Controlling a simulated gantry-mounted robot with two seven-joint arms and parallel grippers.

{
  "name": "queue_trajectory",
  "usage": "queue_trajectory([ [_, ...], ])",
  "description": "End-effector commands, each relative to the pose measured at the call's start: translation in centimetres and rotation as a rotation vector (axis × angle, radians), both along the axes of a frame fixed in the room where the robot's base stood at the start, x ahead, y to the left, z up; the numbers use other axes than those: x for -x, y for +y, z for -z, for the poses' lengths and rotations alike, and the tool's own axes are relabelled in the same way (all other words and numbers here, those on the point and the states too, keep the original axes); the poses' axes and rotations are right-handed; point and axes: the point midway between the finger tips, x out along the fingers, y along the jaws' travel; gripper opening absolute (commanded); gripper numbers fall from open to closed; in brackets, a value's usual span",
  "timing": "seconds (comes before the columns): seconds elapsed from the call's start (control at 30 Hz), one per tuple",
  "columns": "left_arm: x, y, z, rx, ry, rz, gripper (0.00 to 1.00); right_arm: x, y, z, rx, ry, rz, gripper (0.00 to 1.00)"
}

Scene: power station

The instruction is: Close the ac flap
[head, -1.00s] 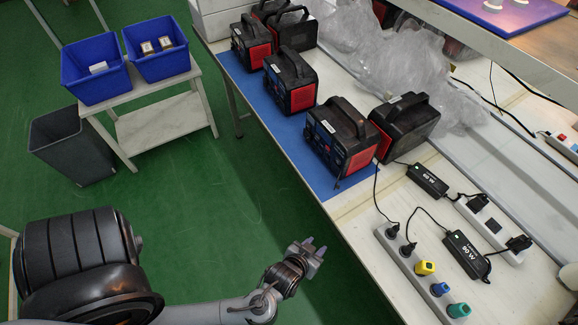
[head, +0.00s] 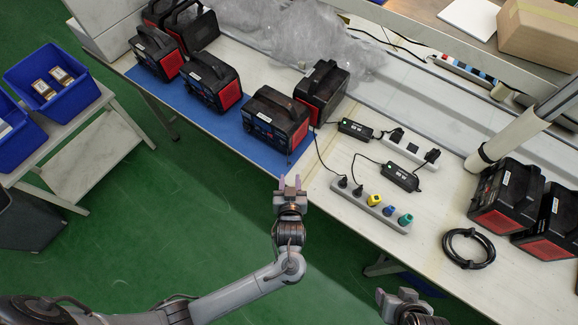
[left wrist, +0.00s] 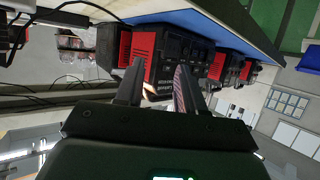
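The nearest black and red power station (head: 275,118) stands on the blue mat at the table's front edge, its handle up. My left gripper (head: 290,184) is in front of the table edge, below this station in the head view, apart from it. Its two fingers are spread and nothing is between them. In the left wrist view the station (left wrist: 170,48) shows upside down beyond the open fingers (left wrist: 157,82), its dark front panel partly covered by them. I cannot make out the ac flap or its position. My right gripper (head: 400,296) is partly visible at the bottom edge, away from the stations.
Several other power stations (head: 211,82) line the blue mat (head: 238,142). Chargers (head: 400,176), cables and a power strip (head: 358,198) lie right of the near station. A coiled black cable (head: 468,248) lies further right. The green floor before the table is clear.

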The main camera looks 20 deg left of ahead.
Motion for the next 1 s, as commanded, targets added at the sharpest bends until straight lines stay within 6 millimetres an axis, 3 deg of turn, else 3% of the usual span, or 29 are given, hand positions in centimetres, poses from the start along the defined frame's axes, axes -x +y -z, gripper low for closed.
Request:
queue_trajectory([
  [0.4,-5.0,2.1,2.3,-0.001,-0.001,0.0,0.38,0.0,0.3,1.2,-0.011,0.0,0.006,0.59],
  [0.87,-5.9,2.5,2.6,0.0,0.002,-0.001,0.38,0.0,0.3,1.3,-0.012,-0.001,0.006,0.59],
  [1.0,-5.8,2.5,2.7,0.0,0.001,0.0,0.2,0.0,0.3,1.3,-0.009,-0.002,0.004,0.59],
])
